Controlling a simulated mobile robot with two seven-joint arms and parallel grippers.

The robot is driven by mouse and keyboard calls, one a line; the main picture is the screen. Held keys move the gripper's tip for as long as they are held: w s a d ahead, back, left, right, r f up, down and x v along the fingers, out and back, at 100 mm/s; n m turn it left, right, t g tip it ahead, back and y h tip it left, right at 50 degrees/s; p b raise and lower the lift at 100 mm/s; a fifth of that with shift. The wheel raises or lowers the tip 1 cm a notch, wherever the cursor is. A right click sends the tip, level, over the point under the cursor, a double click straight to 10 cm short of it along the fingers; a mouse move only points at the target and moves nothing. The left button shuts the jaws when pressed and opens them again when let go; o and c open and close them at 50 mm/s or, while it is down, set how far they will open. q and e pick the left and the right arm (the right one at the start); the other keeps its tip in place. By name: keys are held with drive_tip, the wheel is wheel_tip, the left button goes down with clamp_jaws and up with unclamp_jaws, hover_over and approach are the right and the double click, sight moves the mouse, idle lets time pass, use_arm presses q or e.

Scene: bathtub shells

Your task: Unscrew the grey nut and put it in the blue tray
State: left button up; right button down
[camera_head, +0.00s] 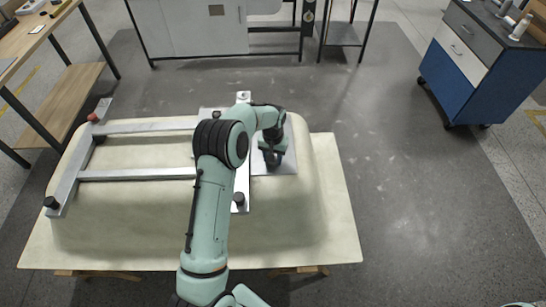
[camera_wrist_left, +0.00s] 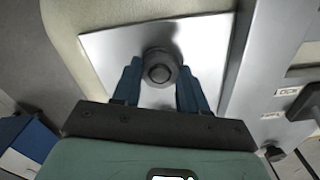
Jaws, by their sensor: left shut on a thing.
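The grey nut (camera_wrist_left: 160,58) is round and dark, with a stud end showing in its middle, and stands on a shiny metal plate (camera_wrist_left: 108,45). My left gripper (camera_wrist_left: 160,82) is shut on the nut, with one blue finger at each side of it. In the head view my left gripper (camera_head: 273,160) points down at the same plate (camera_head: 287,145), on the right part of the tub shell; the nut is hidden there. I see no blue tray in either view. My right gripper is not in view.
The cream tub shell (camera_head: 335,200) carries a metal frame (camera_head: 130,175) with black knobs and a crossbar (camera_head: 241,185) close beside the plate. A blue drawer cabinet (camera_head: 450,85) stands at the upper right. The floor between shell and cabinet is clear.

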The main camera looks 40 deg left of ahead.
use_arm(q)
drive_tip(key=n, duration=0.3)
drive_tip(key=shift+n, duration=0.3)
drive_tip(key=n, duration=0.4)
drive_tip(key=o, duration=1.2)
drive_tip(key=shift+c, duration=0.7)
